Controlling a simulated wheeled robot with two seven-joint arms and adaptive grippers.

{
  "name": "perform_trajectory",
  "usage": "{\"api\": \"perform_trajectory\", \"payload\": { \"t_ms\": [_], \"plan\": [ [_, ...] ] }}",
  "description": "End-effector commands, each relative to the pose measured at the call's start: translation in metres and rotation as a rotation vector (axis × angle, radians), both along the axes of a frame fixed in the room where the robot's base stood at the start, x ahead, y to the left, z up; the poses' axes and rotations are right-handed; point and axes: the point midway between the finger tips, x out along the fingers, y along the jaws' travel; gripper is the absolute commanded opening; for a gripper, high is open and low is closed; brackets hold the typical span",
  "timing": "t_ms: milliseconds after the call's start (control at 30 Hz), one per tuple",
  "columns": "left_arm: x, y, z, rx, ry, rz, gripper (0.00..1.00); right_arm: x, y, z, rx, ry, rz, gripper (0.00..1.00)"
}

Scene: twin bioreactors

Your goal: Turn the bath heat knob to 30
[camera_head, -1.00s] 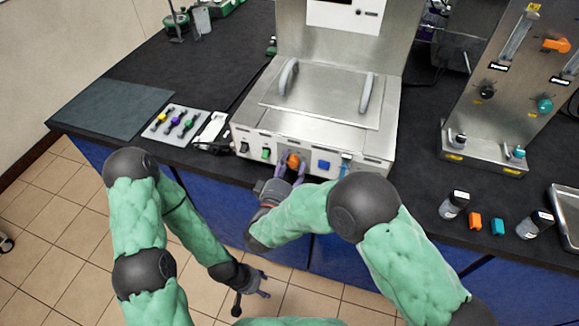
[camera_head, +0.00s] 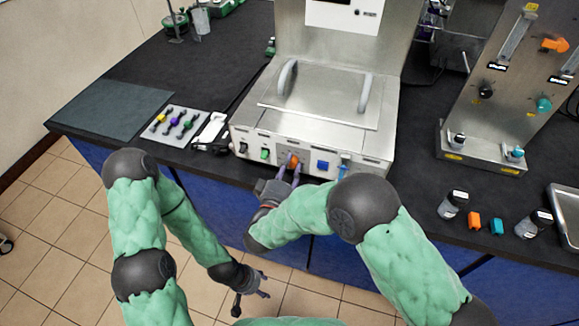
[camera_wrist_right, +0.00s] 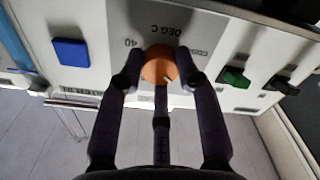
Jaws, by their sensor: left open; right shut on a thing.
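The orange bath heat knob (camera_head: 293,160) is on the front panel of the steel bath (camera_head: 318,140). It also shows in the right wrist view (camera_wrist_right: 158,68), with a small white mark near its lower edge. "DEG C" and "40" are printed on the panel by it. My right gripper (camera_head: 290,168) is shut on the knob, and its dark fingers lie on either side of it in the right wrist view (camera_wrist_right: 160,62). My left gripper (camera_head: 252,296) is open and empty, low in front of the blue cabinets.
A green switch (camera_head: 265,155) and a black switch (camera_head: 243,148) are left of the knob; a blue one (camera_head: 323,166) is right. A tray of coloured pieces (camera_head: 174,125) lies left of the bath. Small bottles (camera_head: 453,205) stand on the right counter.

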Motion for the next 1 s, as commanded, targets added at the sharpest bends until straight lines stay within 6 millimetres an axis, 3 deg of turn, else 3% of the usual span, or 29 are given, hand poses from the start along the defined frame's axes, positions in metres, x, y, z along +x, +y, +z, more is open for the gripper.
{"api": "perform_trajectory", "payload": {
  "t_ms": [467,1000],
  "plan": [
    [0.0,0.0,-0.008,0.0,0.0,0.0,0.55,0.001,0.002,0.004,0.432,-0.149,0.006,0.02],
    [0.0,0.0,-0.03,0.0,0.0,0.0,0.55,0.002,0.0,0.006,0.917,-0.312,0.006,0.02]
  ]
}}
